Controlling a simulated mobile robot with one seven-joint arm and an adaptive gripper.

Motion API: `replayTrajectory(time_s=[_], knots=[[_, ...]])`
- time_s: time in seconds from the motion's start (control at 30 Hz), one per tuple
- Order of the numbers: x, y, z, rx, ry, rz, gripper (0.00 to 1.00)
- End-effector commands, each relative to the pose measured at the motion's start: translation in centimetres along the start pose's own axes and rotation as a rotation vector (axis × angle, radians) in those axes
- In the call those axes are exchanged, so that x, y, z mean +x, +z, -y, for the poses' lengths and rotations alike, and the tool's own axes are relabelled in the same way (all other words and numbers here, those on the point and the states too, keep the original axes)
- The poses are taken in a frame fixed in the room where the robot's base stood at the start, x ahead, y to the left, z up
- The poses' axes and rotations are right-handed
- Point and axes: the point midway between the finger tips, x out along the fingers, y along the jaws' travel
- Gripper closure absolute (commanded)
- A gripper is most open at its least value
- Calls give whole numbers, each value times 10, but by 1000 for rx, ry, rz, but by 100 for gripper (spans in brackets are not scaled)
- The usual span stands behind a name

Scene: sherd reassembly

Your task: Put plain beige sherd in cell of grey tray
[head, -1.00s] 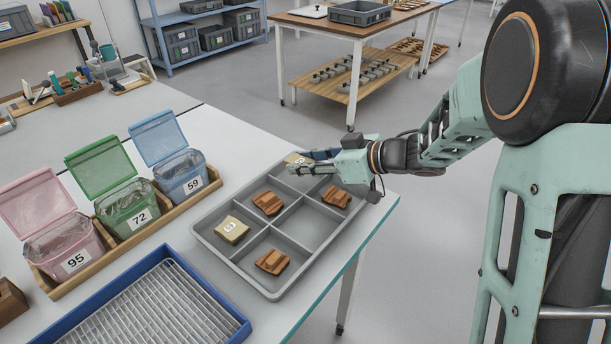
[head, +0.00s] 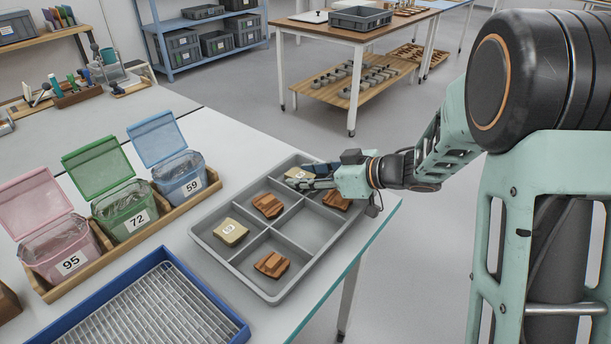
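The grey tray (head: 207,246) lies on the white table and is divided into several cells. My gripper (head: 300,175) reaches in from the right at the tray's far end. Its dark fingers lie on either side of a plain beige sherd (head: 296,174) with a pale label, low at the far-left cell. The gripper looks shut on it. Whether the sherd touches the cell floor is hidden. A second beige sherd (head: 230,231) lies in the near-left cell.
Brown sherds (head: 268,206) (head: 272,264) (head: 337,199) lie in three other cells; the middle-right cell (head: 309,229) is empty. Lidded bins 95, 72 and 59 (head: 182,178) stand left. A blue-rimmed wire rack (head: 168,304) lies in front.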

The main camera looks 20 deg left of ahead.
Motion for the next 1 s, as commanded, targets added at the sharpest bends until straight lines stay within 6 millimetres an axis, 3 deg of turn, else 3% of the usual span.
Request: replayTrajectory(time_s=[0.17,0.6,0.8,1.0], knots=[[-19,-5,-2,0,5,-1,62],[-106,-4,-1,1,3,-1,62],[-120,-3,0,0,0,-1,62],[-121,-2,0,0,-1,-1,62]])
